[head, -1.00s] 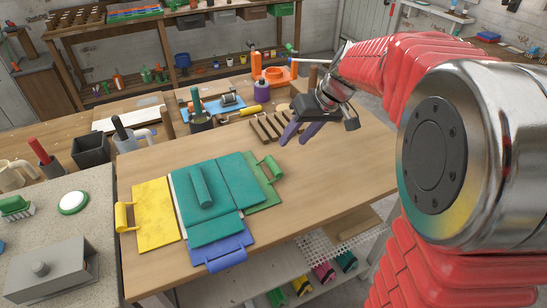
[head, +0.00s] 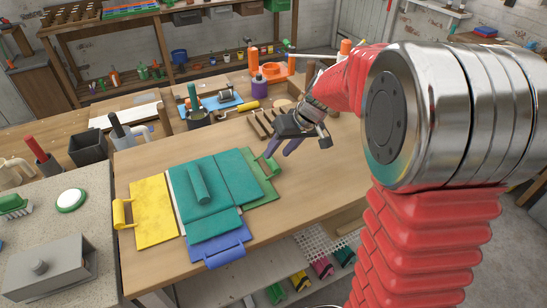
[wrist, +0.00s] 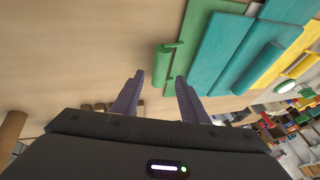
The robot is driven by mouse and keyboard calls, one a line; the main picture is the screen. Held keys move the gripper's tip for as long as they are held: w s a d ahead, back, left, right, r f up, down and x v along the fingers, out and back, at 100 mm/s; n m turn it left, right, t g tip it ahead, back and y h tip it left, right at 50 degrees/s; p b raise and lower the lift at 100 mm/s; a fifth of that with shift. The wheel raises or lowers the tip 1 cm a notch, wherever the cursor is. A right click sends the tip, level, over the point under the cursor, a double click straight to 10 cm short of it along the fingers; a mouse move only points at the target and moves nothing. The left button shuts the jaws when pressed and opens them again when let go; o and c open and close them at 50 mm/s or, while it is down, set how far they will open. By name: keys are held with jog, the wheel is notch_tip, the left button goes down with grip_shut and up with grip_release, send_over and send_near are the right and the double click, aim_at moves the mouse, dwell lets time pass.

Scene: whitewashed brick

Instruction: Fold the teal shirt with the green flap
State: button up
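The teal shirt (head: 233,178) lies flat on the folding board, with a teal roll-shaped piece (head: 197,184) on top. Its right part covers much of the green flap (head: 264,191), which shows along the right and lower edge. The flap's green handle (head: 268,162) is at its upper right. My gripper (head: 279,154) is open, its purple fingers pointing down close to this handle. In the wrist view the handle (wrist: 162,66) appears between the open fingertips (wrist: 160,76), with the teal shirt (wrist: 224,50) to the right. I cannot tell whether the fingers reach around the handle.
A yellow flap (head: 153,212) with a handle lies left of the shirt, and a blue flap (head: 216,249) lies at the front. The table right of the board is clear.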

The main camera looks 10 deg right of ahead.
aim_at(272, 159)
jog(key=shift+x, duration=2.35)
jog(key=shift+c, duration=0.5)
grip_shut()
